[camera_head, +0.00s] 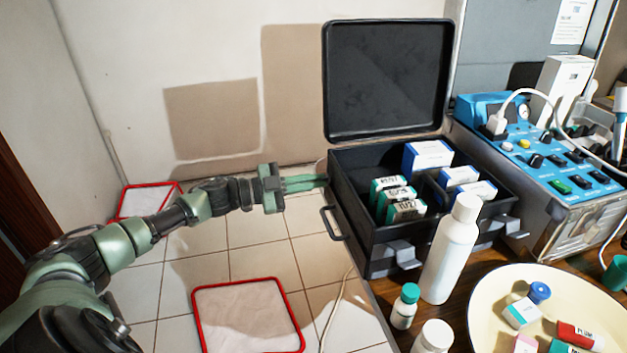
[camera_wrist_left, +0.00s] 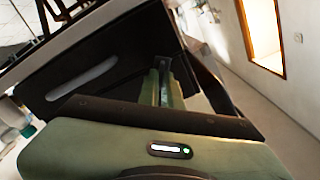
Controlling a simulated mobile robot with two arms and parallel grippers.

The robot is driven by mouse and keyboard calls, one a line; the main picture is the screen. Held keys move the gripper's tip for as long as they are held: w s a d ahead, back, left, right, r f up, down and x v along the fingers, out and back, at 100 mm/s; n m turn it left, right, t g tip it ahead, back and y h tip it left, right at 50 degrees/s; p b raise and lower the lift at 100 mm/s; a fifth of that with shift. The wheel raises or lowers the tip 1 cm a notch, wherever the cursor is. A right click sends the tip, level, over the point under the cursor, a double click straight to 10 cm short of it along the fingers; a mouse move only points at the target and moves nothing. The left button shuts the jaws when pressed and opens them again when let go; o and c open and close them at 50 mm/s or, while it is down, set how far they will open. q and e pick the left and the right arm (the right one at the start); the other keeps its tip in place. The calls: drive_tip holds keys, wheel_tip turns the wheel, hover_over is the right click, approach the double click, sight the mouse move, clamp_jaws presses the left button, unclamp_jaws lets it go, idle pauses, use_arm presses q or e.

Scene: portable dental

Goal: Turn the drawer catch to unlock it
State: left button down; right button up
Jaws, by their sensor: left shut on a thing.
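The black case (camera_head: 352,215) stands at the table's left edge with its lid up. A carry handle (camera_head: 333,223) is on its left side. My left gripper (camera_head: 322,181) reaches in from the left, and its fingertips are at the case's left side, above and behind the handle. In the left wrist view the two green fingers (camera_wrist_left: 164,88) are close together at the dark case. They are shut on a small part there, which I take to be the drawer catch; the fingers hide most of it. My right gripper is out of view.
Grey latches (camera_head: 402,254) are on the case front. Labelled boxes (camera_head: 405,210) lie inside the case. A white bottle (camera_head: 450,248), a small green-capped bottle (camera_head: 405,306) and a cream plate (camera_head: 487,312) stand in front. A blue control unit (camera_head: 560,165) is at right.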

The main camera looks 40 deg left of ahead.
use_arm(q)
drive_tip(key=shift+s+d+f+m+b, duration=0.15)
drive_tip(key=shift+m+b, duration=0.65)
drive_tip(key=shift+m, duration=1.95)
drive_tip(key=shift+w+a+f+m+b, duration=0.1)
drive_tip(key=shift+m+b, duration=0.65)
drive_tip(key=shift+m, duration=2)
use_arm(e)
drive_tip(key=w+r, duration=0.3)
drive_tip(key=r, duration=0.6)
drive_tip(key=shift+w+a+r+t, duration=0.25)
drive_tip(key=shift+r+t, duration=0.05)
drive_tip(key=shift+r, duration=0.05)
use_arm(q)
drive_tip(key=c, duration=1.6)
unclamp_jaws()
drive_tip(key=v, duration=0.8)
drive_tip(key=shift+p, duration=0.3)
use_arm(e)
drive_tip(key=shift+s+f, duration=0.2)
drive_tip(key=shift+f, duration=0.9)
